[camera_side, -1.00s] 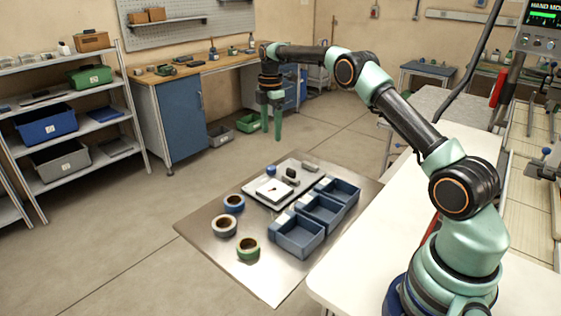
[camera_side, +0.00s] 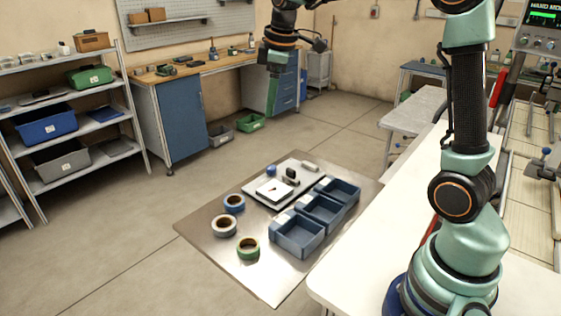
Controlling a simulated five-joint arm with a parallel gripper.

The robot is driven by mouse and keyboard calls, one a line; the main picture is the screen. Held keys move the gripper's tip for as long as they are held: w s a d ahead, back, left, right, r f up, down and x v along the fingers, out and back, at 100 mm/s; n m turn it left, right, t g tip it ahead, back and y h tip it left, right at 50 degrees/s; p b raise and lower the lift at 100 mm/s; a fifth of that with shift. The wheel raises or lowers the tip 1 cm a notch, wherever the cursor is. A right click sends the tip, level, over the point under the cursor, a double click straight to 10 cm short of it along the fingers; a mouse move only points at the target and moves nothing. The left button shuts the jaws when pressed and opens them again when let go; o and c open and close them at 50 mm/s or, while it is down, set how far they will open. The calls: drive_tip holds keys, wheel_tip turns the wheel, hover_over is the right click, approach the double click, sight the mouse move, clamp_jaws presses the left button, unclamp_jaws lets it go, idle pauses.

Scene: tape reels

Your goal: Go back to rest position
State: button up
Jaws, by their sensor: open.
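My gripper (camera_side: 272,112) hangs pointing down at the top middle of the side view, well above and beyond the metal work table (camera_side: 205,255). Its fingers are open and nothing shows between them; from this angle they nearly overlap.
Three blue bins (camera_side: 298,251) stand in a row at the table's right. A white tray (camera_side: 258,199) with small items lies behind the reels. A white bench (camera_side: 335,285) is at right. Shelves and a workbench (camera_side: 215,64) stand farther back.

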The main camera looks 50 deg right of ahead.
drive_tip(key=s+a+f+m+t, duration=0.1)
drive_tip(key=s+a+m, duration=0.2)
drive_tip(key=s, duration=0.5)
drive_tip(key=s+a+f+m+t, duration=0.1)
drive_tip(key=s+a+m, duration=0.3)
drive_tip(key=s, duration=0.5)
drive_tip(key=shift+a+f+m+t, duration=0.15)
drive_tip(key=shift+f+m+t, duration=0.25)
drive_tip(key=shift+f, duration=0.25)
